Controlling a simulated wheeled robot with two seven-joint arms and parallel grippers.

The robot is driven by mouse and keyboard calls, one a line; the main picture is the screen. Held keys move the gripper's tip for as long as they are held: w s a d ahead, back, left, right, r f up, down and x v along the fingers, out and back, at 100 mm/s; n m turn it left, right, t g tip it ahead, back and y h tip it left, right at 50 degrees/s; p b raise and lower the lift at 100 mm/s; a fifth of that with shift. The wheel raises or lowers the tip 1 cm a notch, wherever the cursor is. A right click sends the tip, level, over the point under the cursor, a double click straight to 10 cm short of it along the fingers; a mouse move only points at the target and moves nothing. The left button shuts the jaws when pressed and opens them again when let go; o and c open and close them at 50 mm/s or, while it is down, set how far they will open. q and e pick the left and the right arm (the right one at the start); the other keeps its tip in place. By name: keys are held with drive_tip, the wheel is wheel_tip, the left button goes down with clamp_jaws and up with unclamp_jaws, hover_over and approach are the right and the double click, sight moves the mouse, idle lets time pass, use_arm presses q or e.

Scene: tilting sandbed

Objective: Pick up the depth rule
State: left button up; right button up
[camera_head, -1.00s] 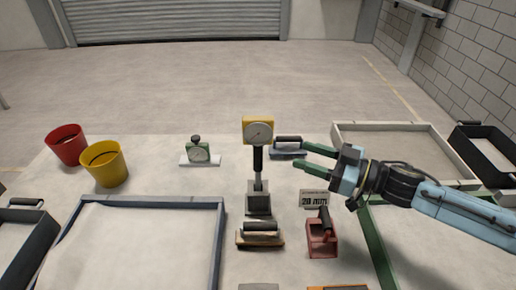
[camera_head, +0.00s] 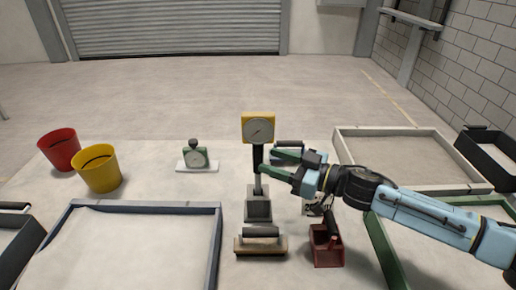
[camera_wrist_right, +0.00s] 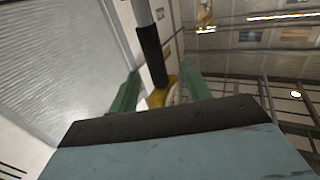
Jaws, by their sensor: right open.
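The depth rule, as I take it, has a round white dial in a yellow housing (camera_head: 258,127) on a black grip and a grey shaft. It stands upright in a grey block (camera_head: 258,204). My right gripper (camera_head: 268,161) is open, coming from the right, with its green fingertips at the black grip. In the right wrist view, the black grip (camera_wrist_right: 151,58) shows between the open fingers (camera_wrist_right: 160,88), with part of the yellow housing (camera_wrist_right: 159,97) below. I cannot tell whether the fingers touch it. My left gripper is not in view.
A wooden float (camera_head: 260,245) and a red scoop-like tool (camera_head: 326,250) lie in front. A green dial gauge (camera_head: 197,158) stands left. Red (camera_head: 59,150) and yellow buckets (camera_head: 98,170) are farther left. A sand tray (camera_head: 140,206) is front left. My arm partly hides a small sign.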

sight(257, 154)
drive_tip(key=x, duration=0.5)
drive_tip(key=shift+w+b, duration=0.3)
drive_tip(key=shift+b, duration=0.1)
drive_tip(key=c, duration=0.9)
